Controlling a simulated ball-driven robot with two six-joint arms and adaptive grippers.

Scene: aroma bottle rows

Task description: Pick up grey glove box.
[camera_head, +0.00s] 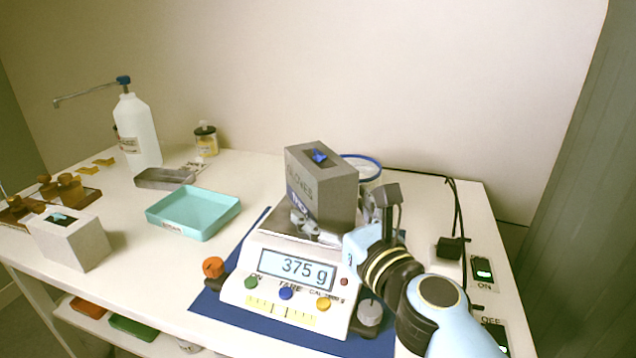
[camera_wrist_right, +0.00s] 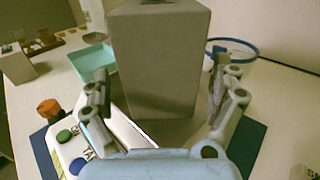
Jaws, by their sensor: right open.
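The grey glove box (camera_head: 329,188), marked "GLOVES" and with a blue glove in its top slot, stands upright on the pan of a white scale (camera_head: 285,287) that reads 375 g. It also fills the middle of the right wrist view (camera_wrist_right: 158,62). My right gripper (camera_head: 308,228) is low at the near side of the box. In the wrist view its open fingers (camera_wrist_right: 158,95) stand left and right of the box, with gaps visible on both sides. The fingertips are partly hidden in the head view. My left gripper is not in view.
A blue mat (camera_head: 213,302) lies under the scale. A teal tray (camera_head: 193,213), a paler grey box (camera_head: 70,240) and a white bottle (camera_head: 137,130) stand to the left. A blue-rimmed container (camera_head: 366,167) stands close behind the glove box. A black cable (camera_head: 456,205) and switches lie right.

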